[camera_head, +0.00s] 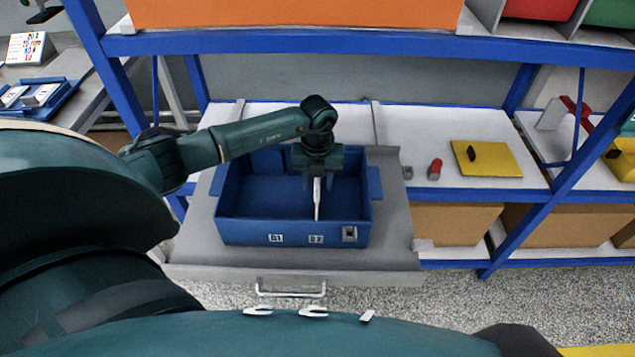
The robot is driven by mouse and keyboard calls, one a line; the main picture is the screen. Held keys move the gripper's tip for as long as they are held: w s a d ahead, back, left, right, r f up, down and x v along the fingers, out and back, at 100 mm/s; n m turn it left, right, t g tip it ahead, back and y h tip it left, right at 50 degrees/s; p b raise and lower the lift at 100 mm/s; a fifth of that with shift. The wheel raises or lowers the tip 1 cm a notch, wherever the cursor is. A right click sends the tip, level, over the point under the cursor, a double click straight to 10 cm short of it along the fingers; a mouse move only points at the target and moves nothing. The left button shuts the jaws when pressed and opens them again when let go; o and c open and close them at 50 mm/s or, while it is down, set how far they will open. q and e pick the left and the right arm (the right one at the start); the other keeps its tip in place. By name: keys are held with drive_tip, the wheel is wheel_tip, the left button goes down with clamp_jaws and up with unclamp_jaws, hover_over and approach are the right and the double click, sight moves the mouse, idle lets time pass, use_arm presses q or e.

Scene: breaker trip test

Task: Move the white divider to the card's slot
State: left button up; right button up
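A blue bin (262,228) sits in a pulled-out grey drawer (195,240). Its front wall carries two white labels, which look like G1 and B2, and a small grey part at the right end. My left gripper (318,173) points down into the bin, right of its middle. The white divider (317,200) shows as a thin upright strip under the gripper, which appears shut on it. Its lower end is near the front wall; I cannot tell whether it sits in a slot. My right gripper is not in view.
A red part (435,169) and a yellow plate (487,159) with a black handle lie on the shelf to the right. A blue tray (68,91) with white parts is at the left. Blue rack posts and an upper beam (300,42) frame the drawer.

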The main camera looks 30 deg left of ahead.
use_arm(q)
wheel_tip(320, 180, up, 12)
idle(0.4)
idle(0.4)
